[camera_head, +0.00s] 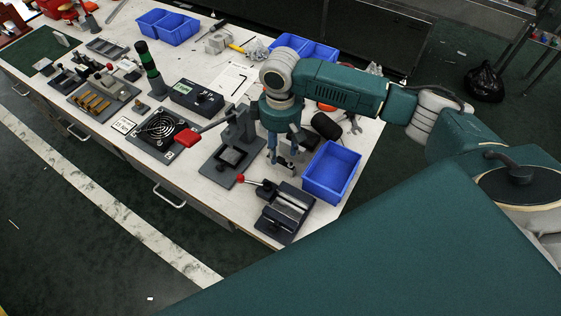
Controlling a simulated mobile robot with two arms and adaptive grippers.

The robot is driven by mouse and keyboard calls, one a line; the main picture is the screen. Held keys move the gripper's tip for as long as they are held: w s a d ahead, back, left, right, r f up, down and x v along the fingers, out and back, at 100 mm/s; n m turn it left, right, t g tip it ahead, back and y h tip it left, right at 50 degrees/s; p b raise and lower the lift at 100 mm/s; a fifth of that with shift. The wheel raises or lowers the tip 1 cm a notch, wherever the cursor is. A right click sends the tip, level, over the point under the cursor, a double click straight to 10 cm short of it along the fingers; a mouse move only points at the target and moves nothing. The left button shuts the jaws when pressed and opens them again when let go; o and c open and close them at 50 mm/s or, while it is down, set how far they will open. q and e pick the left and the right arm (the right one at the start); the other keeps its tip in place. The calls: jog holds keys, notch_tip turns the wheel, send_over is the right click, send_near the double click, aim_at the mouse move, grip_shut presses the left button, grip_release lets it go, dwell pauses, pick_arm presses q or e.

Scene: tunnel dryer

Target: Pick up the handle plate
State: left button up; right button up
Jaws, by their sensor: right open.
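My right gripper (283,157) points down over the right part of the white workbench (205,175). It is open, with its fingers between the press stand and the blue bin. Small dark shapes show around the fingertips, too small to tell apart. I cannot pick out the handle plate with certainty; it may be hidden by the gripper or among the small parts. My left gripper is not in view.
Close around the gripper stand a dark press with a red handle (187,137), a vise (285,212) with a red-knobbed lever, and a blue bin (331,172). A round fan-like fixture (163,130) and a control box (197,98) lie left. More blue bins (167,27) stand behind.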

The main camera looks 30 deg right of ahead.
aim_at(282, 158)
jog(key=shift+f, duration=0.3)
jog(key=shift+d+f, duration=0.1)
jog(key=shift+f, duration=0.3)
notch_tip(282, 158, down, 4)
jog(key=shift+d+f+p, duration=0.15)
jog(key=shift+f+p, duration=0.05)
jog(key=shift+p, duration=0.5)
jog(key=shift+f, duration=0.1)
jog(key=c, duration=0.8)
grip_shut()
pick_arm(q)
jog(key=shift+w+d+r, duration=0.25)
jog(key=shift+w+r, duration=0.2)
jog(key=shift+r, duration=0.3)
pick_arm(e)
jog(key=shift+w, duration=0.1)
